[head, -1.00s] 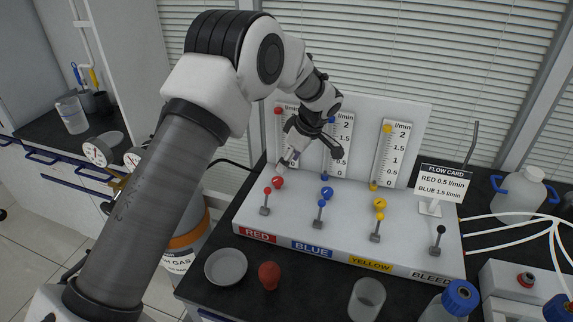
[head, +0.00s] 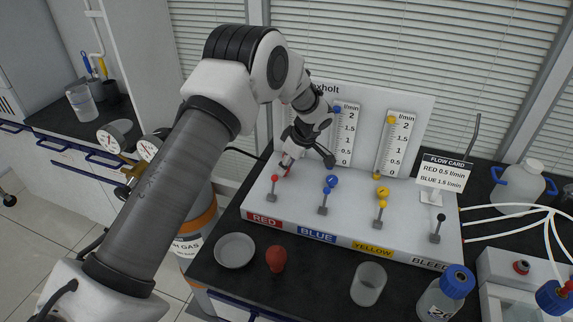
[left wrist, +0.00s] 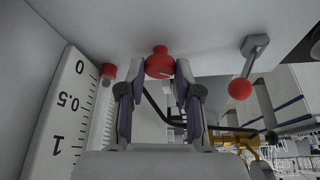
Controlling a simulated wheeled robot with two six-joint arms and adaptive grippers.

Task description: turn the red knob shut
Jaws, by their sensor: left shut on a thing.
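The red knob (left wrist: 159,64) sits between the two fingertips of my left gripper (left wrist: 157,78) in the left wrist view, and the fingers are shut on it. In the head view my left gripper (head: 305,160) reaches down to the red station at the left of the white panel, and only a bit of the red knob (head: 284,170) shows beside it. A lever with a red ball (left wrist: 240,88) stands close to the knob; it also shows in the head view (head: 274,179). My right gripper is not in view.
The blue knob (head: 332,181) and yellow knob (head: 382,191) stand to the right, each with a lever. A flow card (head: 445,173) stands at the panel's right.

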